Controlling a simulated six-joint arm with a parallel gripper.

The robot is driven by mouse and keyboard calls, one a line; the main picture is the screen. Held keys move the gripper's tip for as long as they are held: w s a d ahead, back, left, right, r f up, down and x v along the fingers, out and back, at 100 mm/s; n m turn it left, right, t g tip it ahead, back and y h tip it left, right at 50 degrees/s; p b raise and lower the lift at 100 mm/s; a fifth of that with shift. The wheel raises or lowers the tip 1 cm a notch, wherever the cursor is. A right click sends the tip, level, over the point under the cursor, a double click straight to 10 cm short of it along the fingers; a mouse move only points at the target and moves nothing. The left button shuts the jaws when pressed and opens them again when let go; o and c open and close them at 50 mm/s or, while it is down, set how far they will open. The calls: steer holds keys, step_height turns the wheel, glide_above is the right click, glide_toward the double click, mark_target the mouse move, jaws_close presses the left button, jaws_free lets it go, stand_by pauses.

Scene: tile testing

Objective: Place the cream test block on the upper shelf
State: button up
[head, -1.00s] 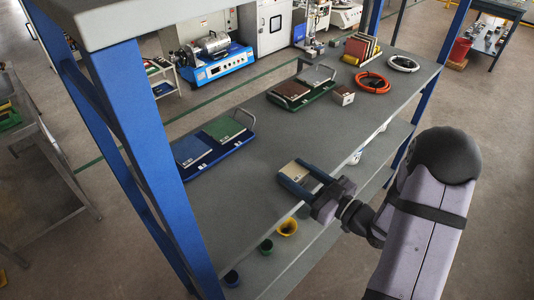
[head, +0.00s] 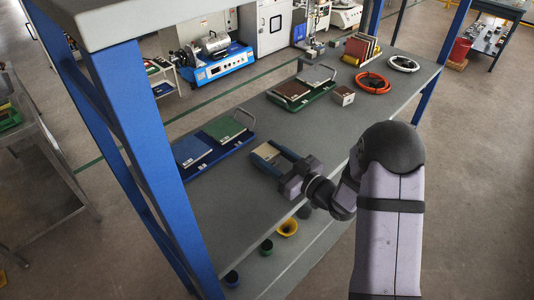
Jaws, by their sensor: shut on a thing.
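The cream test block (head: 265,151) is a flat, light tile with a darker mark, held between the two fingers of my gripper (head: 274,158). My gripper reaches in over the upper shelf (head: 235,205) from its front edge. The block is level or nearly so, above the grey shelf top, behind the front edge. I cannot tell whether its underside touches the shelf. The fingers hide part of its sides.
A blue tray (head: 212,152) with blue and green tiles lies left of the block. A green tray (head: 303,98) with brown and grey tiles, a small block (head: 343,96) and an orange coil (head: 371,83) lie farther back. A blue post (head: 140,130) stands at left.

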steer(key=shift+w+a, duration=0.25)
steer(key=shift+d, duration=0.1)
steer(key=shift+f, duration=0.1)
steer(key=shift+f, duration=0.15)
steer(key=o, duration=1.3)
steer(key=shift+s, duration=0.1)
